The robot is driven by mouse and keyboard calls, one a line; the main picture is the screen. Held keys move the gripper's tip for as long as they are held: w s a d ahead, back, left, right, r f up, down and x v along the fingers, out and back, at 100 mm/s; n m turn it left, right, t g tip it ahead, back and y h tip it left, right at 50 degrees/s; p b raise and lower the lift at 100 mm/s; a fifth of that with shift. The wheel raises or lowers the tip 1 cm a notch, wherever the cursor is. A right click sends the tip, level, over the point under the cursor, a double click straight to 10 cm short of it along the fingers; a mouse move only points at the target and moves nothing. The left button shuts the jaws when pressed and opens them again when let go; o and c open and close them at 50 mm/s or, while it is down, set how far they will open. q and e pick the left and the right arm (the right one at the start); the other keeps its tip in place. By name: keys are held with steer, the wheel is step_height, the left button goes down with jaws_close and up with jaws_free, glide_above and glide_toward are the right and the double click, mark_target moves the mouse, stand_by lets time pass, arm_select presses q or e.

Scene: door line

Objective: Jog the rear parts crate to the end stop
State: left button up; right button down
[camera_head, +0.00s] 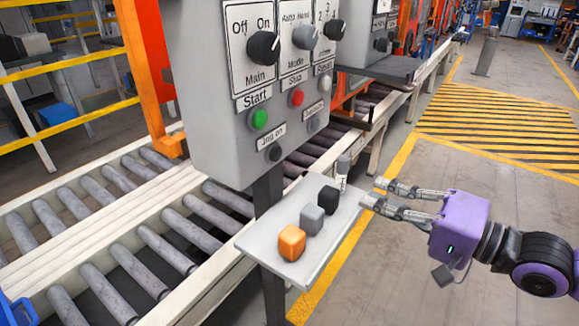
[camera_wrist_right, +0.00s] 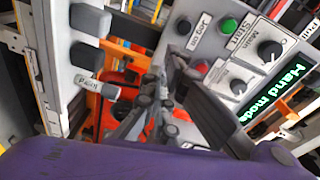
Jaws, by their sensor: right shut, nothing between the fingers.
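The grey control box (camera_head: 215,140) carries a Main knob (camera_head: 263,47), a Mode knob (camera_head: 305,36), a green Start button (camera_head: 259,118), a red Stop button (camera_head: 297,98) and a black Jog on button (camera_head: 275,153). In the right wrist view a lit display (camera_wrist_right: 281,91) reads "Hand mode". My right gripper (camera_head: 373,191) is shut and empty, right of the box and beside the shelf, apart from the buttons. No crate can be made out for certain; a blue piece (camera_head: 16,311) shows at the lower left edge. My left gripper is out of view.
A small shelf (camera_head: 264,246) below the box holds an orange block (camera_head: 291,243), a grey block (camera_head: 312,219), a black block (camera_head: 328,200) and a labelled cylinder (camera_head: 342,172). A roller conveyor (camera_head: 160,245) runs behind it. Floor at right is open.

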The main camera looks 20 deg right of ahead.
steer(key=shift+m+g+y, duration=0.3)
steer(key=shift+y, duration=0.6)
steer(key=a+r, duration=0.3)
steer(key=a, duration=0.1)
steer(key=shift+w+r, duration=0.2)
steer(key=shift+w, duration=0.15)
steer(key=shift+w, duration=0.1)
glide_toward(278, 152)
steer(key=x, duration=0.7)
steer(key=shift+d+f, duration=0.1)
